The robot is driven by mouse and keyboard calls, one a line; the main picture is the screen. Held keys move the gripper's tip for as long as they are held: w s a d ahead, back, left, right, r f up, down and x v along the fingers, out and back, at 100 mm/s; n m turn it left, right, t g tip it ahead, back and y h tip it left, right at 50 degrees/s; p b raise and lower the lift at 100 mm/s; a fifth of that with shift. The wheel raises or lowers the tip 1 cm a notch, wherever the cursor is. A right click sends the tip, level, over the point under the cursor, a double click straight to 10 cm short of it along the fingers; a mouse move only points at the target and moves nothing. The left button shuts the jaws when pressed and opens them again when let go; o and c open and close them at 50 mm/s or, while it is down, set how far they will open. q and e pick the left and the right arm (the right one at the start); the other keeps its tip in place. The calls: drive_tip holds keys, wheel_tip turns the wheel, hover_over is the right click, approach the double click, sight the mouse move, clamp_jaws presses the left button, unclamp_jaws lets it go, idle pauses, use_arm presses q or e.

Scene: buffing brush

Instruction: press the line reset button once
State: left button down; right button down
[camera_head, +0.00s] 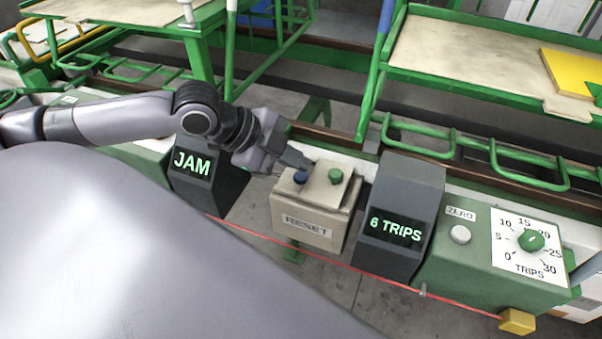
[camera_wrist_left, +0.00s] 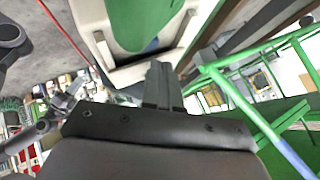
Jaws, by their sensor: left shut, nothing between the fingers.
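The reset box (camera_head: 308,222) is a beige box with a RESET label on its front, in the middle of the head view. On its sloped top are a blue button (camera_head: 300,177) at the left and a green button (camera_head: 335,175) at the right. My left gripper (camera_head: 303,163) is shut and empty, its fingertips at the back of the box top, close to the blue button. Whether they touch anything I cannot tell. In the left wrist view the shut fingers (camera_wrist_left: 162,84) point toward a beige-edged green surface; no button is clearly seen there. My right gripper is not in view.
A dark JAM display (camera_head: 194,165) stands left of the box and a 6 TRIPS display (camera_head: 398,225) stands right. Farther right are a ZERO button (camera_head: 460,234) and a trips dial (camera_head: 531,240). A red cord (camera_head: 300,258) runs along the front. Green rails (camera_head: 450,145) lie behind.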

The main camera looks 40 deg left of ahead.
use_arm(q)
drive_tip(key=shift+f, duration=0.15)
drive_tip(key=shift+f, duration=0.25)
drive_tip(key=shift+s+a+f, duration=0.1)
drive_tip(key=shift+s+f, duration=0.1)
drive_tip(key=shift+f, duration=0.8)
idle(0.9)
drive_tip(key=shift+w+a+r+p, duration=0.1)
drive_tip(key=shift+r+p, duration=0.8)
drive_tip(key=shift+p, duration=0.4)
drive_tip(key=shift+r, duration=0.1)
